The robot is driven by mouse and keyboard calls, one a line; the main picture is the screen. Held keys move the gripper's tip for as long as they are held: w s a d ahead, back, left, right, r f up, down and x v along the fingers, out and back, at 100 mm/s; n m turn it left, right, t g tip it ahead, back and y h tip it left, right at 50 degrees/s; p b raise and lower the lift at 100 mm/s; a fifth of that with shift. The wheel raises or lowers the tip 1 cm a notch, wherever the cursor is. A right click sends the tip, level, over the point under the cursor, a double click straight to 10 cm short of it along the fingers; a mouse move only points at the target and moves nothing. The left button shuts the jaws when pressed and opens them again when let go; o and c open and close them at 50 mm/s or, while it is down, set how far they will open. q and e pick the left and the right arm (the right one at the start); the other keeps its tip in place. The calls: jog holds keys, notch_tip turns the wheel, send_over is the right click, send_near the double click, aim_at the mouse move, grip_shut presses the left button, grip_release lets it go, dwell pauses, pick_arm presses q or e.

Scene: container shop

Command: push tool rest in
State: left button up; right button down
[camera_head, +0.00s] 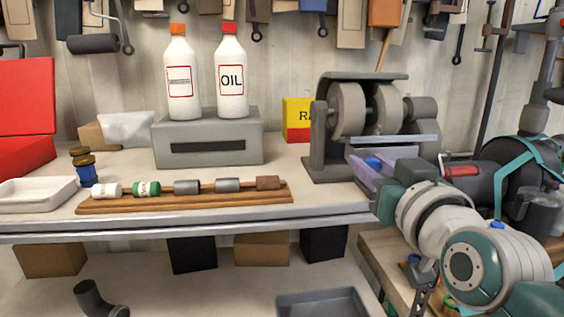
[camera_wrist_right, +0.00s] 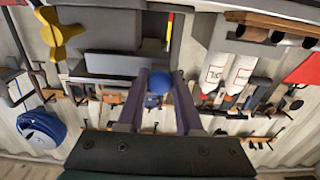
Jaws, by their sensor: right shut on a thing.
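The grinder (camera_head: 318,130) stands at the right end of the bench, with two grey wheels (camera_head: 347,108) under a dark hood. Its tool rest (camera_head: 395,140) is a flat grey plate across the front, below the wheels. The tool rest also shows in the right wrist view (camera_wrist_right: 108,64). My right gripper (camera_head: 372,164) is in front of the grinder, just below the plate. Its purple fingers are shut on a blue knob (camera_wrist_right: 158,82), which is partly hidden in the head view. How the knob joins the rest is hidden. My left gripper is not in view.
Two bottles (camera_head: 231,78) stand on a grey box (camera_head: 208,140) left of the grinder. A wooden rack (camera_head: 110,206) with several small cylinders lies along the bench front. A yellow and red box (camera_head: 298,118) is behind. Tools hang on the wall. Bare bench top lies left of the grinder.

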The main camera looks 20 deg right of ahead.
aim_at(363, 156)
jog(key=x, duration=0.3)
jog(key=shift+f+b, duration=0.1)
jog(key=shift+b, duration=0.3)
jog(key=c, duration=0.6)
grip_release()
jog(key=shift+w, duration=0.1)
jog(key=b+v, duration=0.1)
jog(key=v, duration=0.9)
